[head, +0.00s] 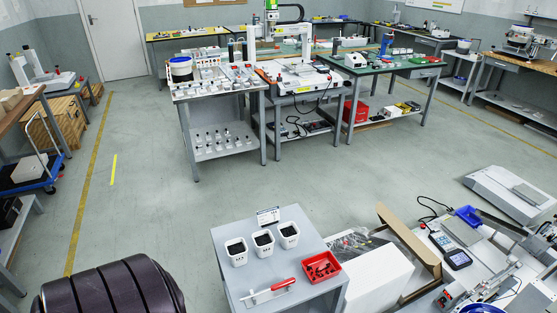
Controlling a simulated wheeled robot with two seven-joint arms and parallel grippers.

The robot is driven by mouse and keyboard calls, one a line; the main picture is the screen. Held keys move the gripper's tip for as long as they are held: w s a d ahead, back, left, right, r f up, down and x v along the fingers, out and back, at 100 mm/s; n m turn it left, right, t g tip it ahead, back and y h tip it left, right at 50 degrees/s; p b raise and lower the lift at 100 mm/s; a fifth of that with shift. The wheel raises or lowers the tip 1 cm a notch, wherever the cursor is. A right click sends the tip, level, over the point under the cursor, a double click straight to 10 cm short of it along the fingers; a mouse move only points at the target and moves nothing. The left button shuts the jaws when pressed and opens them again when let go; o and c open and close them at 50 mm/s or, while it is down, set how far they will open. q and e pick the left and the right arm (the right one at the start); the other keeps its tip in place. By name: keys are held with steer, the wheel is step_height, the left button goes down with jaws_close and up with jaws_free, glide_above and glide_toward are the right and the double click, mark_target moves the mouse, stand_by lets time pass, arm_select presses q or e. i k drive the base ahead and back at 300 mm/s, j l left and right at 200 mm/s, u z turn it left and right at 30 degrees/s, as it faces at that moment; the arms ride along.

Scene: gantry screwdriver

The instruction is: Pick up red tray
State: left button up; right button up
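A red tray (333,276) sits on the right side of a small grey table (285,296) at the bottom middle of the head view. It is a shallow open box with small dark items inside. Neither of my grippers shows in this view, and nothing is seen touching the tray.
Three white cups (237,259) with dark contents stand left of and behind the tray, with a small sign behind them. A red-handled tool (270,289) lies in front. A white box and an open carton (410,240) crowd the right side. Open floor (180,215) lies behind.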

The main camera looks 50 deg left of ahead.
mark_target(322, 267)
steer(key=u, duration=1.1)
steer(key=z, duration=1.55)
steer(key=u, duration=1.55)
